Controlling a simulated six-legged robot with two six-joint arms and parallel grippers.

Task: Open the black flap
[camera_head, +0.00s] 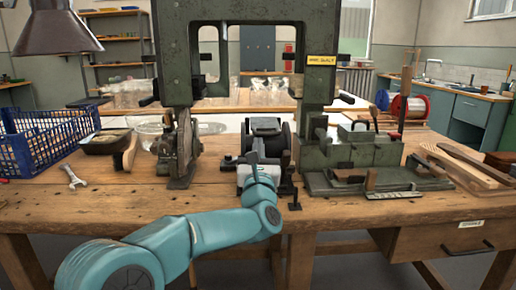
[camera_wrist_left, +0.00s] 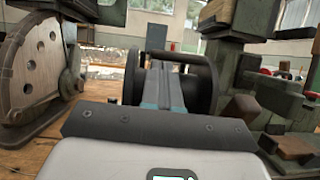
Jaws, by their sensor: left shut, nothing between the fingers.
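A black rounded part (camera_head: 283,142) stands at the middle of the bench, below the green machine frame; I take it for the black flap. It also shows in the left wrist view (camera_wrist_left: 203,78), straight ahead behind my fingers. My left gripper (camera_head: 253,158) is in front of it and covers some of it. Its fingers (camera_wrist_left: 163,78) are closed together with nothing between them. I cannot tell whether they touch the black part. I cannot clearly tell the flap's edge or hinge. My right gripper is not in view.
The green machine frame (camera_head: 175,60) arches over this spot. A disc-shaped part (camera_head: 182,145) stands close on the left, and a green fixture (camera_head: 352,150) on the right. The front left of the bench is clear.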

